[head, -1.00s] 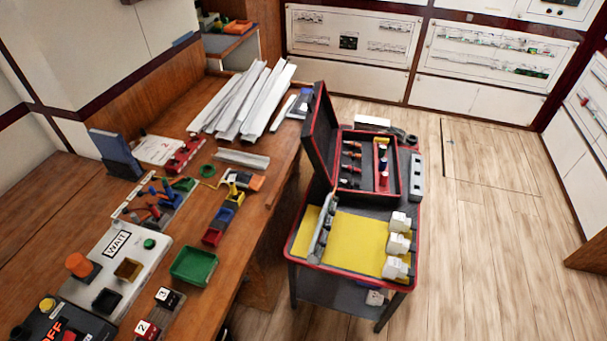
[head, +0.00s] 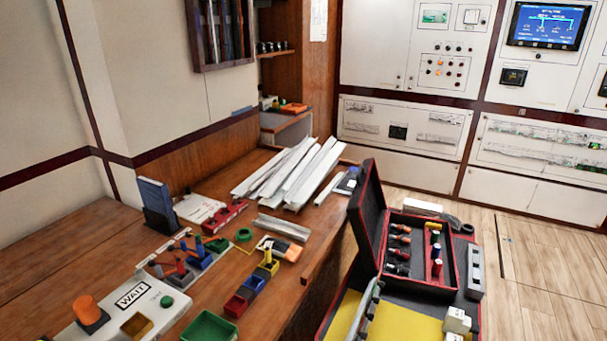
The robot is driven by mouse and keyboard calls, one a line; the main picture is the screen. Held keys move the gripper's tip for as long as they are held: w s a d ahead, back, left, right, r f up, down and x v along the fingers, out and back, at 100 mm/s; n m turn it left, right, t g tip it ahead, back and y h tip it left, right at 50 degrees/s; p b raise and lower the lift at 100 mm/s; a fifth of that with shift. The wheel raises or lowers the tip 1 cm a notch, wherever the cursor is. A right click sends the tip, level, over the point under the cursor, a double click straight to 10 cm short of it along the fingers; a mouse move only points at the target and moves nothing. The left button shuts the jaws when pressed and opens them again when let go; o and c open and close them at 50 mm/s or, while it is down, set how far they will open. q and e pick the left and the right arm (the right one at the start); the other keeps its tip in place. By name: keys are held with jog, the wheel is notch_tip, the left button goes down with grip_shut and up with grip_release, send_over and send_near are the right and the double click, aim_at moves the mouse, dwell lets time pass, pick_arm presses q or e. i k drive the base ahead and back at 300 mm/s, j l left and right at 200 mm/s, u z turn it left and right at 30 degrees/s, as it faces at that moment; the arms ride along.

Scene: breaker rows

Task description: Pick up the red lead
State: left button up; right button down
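No item stands out clearly as the red lead. In the open black case with red edges (head: 364,212), several small orange-red and dark handled pieces (head: 399,240) lie in a column in the left part of the tray. A red strip (head: 437,266) with small coloured cylinders lies to their right. Both are too small to tell whether one is a lead. On the bench, small red, blue and green upright pieces (head: 200,250) stand in a grey holder, with a red one among them. Neither of my grippers is in view.
The wooden bench (head: 70,262) carries a white WAIT panel (head: 130,300), a green bin (head: 208,328), red, blue and yellow bins (head: 237,305) and white trunking lengths (head: 290,172). Floor (head: 535,265) is clear at right.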

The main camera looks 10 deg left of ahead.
aim_at(180, 264)
jog(key=u, duration=1.25)
